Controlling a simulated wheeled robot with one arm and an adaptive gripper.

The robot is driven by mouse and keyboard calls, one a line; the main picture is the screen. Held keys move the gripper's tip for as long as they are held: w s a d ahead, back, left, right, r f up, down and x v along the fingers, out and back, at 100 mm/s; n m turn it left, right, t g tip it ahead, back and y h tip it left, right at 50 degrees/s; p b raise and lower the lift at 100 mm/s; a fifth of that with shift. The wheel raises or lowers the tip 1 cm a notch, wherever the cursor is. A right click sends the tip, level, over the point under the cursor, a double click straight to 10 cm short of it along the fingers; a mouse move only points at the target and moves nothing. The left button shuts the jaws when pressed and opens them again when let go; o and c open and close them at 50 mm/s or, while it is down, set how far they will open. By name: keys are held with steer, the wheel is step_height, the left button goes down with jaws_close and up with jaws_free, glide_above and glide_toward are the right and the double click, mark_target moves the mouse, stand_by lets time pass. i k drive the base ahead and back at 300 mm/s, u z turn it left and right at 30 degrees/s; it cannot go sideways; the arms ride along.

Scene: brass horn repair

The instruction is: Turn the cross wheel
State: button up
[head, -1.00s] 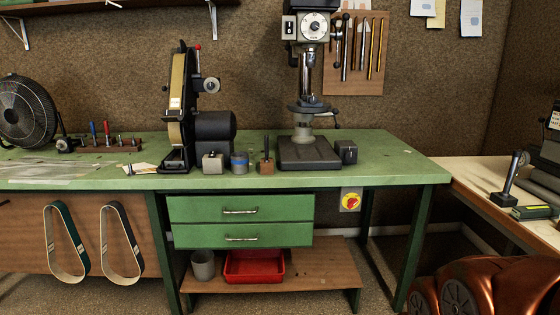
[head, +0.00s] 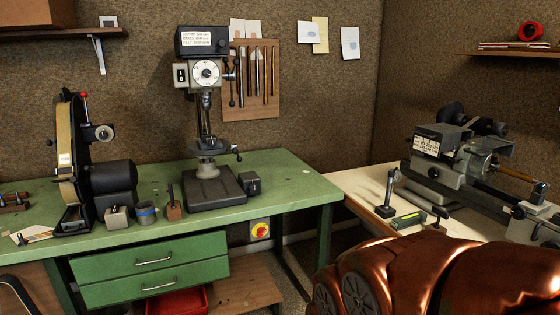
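A small metal lathe (head: 435,165) stands on the pale bench at the right. Its grey carriage (head: 525,222) reaches the right edge of the head view, where the picture cuts it off. A small dark round part (head: 540,192) shows above the carriage. I cannot tell whether this is the cross wheel, and I cannot make out a cross wheel clearly elsewhere. The lower right of the view is blocked in front of the pale bench. My gripper is not in view.
The green bench (head: 290,180) at the left carries a drill press (head: 205,75), a belt grinder (head: 105,178) and small blocks. The pale bench (head: 355,184) holds an upright dark-handled tool (head: 389,190) and a green-topped box (head: 408,218). A shelf (head: 510,53) hangs above the lathe.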

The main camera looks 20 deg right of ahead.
mark_target(518, 212)
steer(key=z, duration=1.75)
steer(key=k, duration=0.9)
steer(key=u, duration=1.1)
steer(key=i, duration=0.9)
steer(key=u, duration=0.05)
